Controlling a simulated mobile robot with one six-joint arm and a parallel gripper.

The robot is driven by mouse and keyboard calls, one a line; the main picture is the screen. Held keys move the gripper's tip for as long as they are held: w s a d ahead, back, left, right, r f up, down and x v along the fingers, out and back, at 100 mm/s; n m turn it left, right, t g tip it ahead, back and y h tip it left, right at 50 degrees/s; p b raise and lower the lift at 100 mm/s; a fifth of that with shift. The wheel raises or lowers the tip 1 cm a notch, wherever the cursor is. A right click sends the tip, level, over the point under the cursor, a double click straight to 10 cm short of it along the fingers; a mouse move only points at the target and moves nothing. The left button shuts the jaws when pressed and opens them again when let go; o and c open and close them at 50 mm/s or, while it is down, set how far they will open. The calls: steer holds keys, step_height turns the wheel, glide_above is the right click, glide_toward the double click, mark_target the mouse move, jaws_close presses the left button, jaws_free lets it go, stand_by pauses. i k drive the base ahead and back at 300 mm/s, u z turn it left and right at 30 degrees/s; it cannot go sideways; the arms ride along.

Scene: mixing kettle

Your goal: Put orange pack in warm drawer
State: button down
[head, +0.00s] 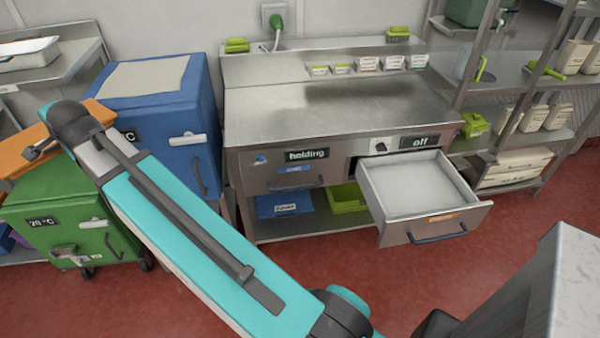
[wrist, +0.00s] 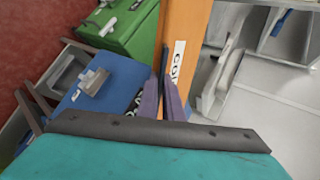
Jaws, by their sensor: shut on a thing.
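My gripper (wrist: 164,80) is shut on the orange pack (wrist: 184,28), which has a white label partly reading "COL". In the head view the pack (head: 95,113) is at the far left, held in the air in front of the green and blue cabinets. My arm covers part of it. The right drawer (head: 432,222) of the steel counter is pulled open and looks empty. It has an orange label, and the display above it reads "off". The left drawer (head: 290,178) is shut, with a blue label and a "holding" display. I cannot read which drawer is warm.
The blue cabinet (head: 170,112) and green cabinet (head: 60,215) stand left of the counter (head: 330,110). A blue bin (head: 283,205) and a green bin (head: 345,197) sit on its lower shelf. Steel shelves stand at right. Red floor is clear before the drawer.

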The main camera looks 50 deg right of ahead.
mark_target(419, 186)
steer(key=u, duration=0.05)
steer(key=k, duration=1.25)
steer(key=z, duration=0.25)
